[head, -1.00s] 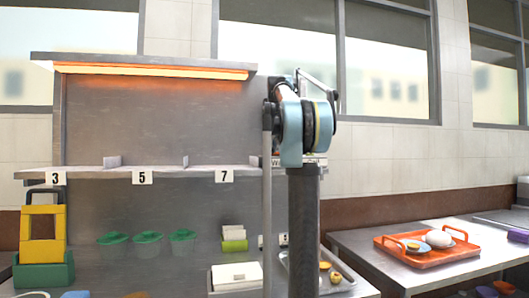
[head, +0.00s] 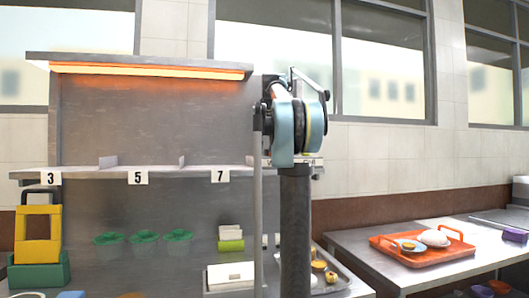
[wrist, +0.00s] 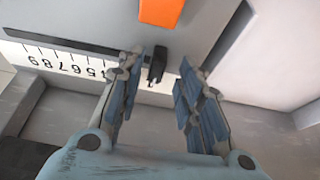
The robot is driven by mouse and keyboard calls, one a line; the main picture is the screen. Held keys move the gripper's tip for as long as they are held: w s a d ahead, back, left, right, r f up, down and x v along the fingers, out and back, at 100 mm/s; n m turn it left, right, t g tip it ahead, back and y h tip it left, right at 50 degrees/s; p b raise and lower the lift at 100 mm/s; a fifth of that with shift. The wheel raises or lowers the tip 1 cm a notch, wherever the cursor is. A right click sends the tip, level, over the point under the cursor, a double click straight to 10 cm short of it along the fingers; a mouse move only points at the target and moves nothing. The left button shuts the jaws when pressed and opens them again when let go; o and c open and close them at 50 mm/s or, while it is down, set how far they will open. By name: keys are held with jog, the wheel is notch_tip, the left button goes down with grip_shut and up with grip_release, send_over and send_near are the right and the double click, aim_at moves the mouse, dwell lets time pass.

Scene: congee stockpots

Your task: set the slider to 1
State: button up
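The slider is a small black knob (wrist: 157,62) on a dark slot in a grey panel (wrist: 205,20), in the wrist view. A white scale strip (wrist: 62,60) runs beside the slot, its printed figures upside down. The figures fall from 9 at the left towards 4; the lower ones are hidden behind my left finger. The knob stands right of the visible figures, so its exact reading cannot be told. My gripper (wrist: 160,68) is open, one finger on each side of the knob, with gaps showing. In the head view my arm hides the slider.
An orange block (wrist: 161,12) is on the panel near the slot. In the head view, a shelf (head: 100,173) bears number cards.

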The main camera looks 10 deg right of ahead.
jog(key=v, duration=1.1)
jog(key=shift+a+r, duration=0.1)
